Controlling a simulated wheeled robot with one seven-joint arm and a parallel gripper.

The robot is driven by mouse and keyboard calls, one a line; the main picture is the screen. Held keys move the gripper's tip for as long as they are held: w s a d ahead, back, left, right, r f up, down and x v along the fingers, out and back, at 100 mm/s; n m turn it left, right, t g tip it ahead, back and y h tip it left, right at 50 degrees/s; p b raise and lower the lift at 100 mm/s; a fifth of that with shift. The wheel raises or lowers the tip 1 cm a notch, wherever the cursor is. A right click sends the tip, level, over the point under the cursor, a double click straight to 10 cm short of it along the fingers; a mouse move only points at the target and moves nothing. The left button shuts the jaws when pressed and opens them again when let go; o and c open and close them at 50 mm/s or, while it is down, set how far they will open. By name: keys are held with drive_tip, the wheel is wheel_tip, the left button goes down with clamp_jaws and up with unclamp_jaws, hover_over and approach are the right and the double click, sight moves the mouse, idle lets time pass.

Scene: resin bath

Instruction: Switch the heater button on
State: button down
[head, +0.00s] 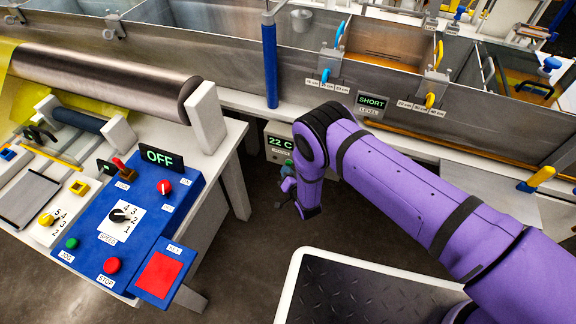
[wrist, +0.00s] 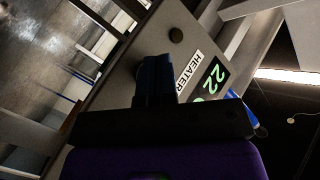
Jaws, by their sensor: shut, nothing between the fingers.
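The heater panel shows in the wrist view as a grey box face (wrist: 140,72) with a HEATER label (wrist: 190,72) and a green-lit display (wrist: 213,76) reading 22. A round dark button (wrist: 176,34) is on the panel beside the label. In the head view, the display (head: 280,142) reads 22 C, under the tank edge; the button cannot be made out there. My gripper (wrist: 157,62) is shut and empty, its blue fingers in front of the panel, close to the button in the picture. Contact cannot be judged. In the head view, my gripper (head: 285,190) hangs below the display, partly hidden.
A blue control console (head: 130,215) with an OFF display, dials and buttons stands at the left. The long metal bath (head: 220,60) runs along the back, with a blue post (head: 270,60) in front. A SHORT level display (head: 372,104) is right of the heater. Open floor lies between.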

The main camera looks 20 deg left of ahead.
drive_tip(key=shift+w, duration=0.1)
idle(0.5)
drive_tip(key=shift+w, duration=0.4)
drive_tip(key=shift+r, duration=0.1)
drive_tip(key=shift+s, duration=0.35)
drive_tip(key=s, duration=0.6)
drive_tip(key=shift+a, duration=0.2)
idle(0.4)
idle(2.3)
